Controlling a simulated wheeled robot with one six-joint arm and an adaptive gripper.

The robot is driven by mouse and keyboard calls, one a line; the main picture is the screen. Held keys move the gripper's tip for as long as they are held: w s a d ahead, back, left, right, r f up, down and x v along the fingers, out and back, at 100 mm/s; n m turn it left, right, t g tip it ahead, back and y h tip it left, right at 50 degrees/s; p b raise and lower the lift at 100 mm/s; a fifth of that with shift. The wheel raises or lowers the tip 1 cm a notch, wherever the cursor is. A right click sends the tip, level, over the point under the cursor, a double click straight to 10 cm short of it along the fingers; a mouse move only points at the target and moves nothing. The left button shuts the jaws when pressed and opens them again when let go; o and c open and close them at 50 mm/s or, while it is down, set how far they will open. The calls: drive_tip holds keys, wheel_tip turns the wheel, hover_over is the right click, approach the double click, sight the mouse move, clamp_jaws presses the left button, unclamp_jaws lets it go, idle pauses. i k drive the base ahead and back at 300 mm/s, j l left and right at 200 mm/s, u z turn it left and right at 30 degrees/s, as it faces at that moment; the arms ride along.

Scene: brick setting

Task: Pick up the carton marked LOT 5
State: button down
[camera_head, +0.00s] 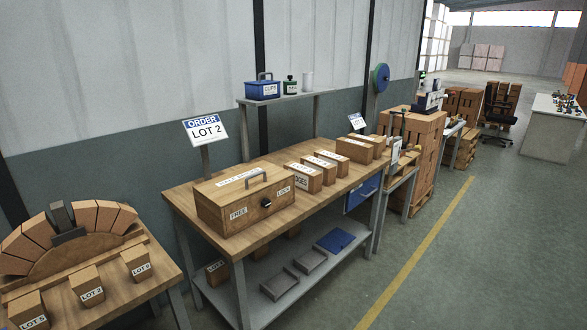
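Several small brown blocks with white labels stand on the left bench. The front-left block (28,313) has a LOT label whose number looks like 3 or 5; I cannot tell which. The block to its right (88,287) reads LOT 2, and the block at the right (136,264) seems to read LOT 4. A brown carton (217,272) on the lower shelf of the middle workbench has a LOT label, its number too small to read surely. No carton is clearly readable as LOT 5. My gripper is not in view.
A wooden box (240,200) marked FREE and LOCK sits on the workbench (186,212), beside several labelled cartons (305,178). An order sign (205,129) reads LOT 2. A brick arch (20,240) stands on the left bench. Floor (450,270) at right is clear.

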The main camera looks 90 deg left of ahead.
sight(328, 170)
drive_tip(key=u, duration=2.3)
drive_tip(key=i+l+u, duration=0.1)
drive_tip(key=i+l, duration=0.2)
drive_tip(key=i+l+u, duration=0.15)
drive_tip(key=i+l, duration=0.15)
drive_tip(key=l, duration=0.25)
drive_tip(key=i+l+u, duration=0.1)
drive_tip(key=i+l, duration=0.15)
drive_tip(key=l, duration=0.2)
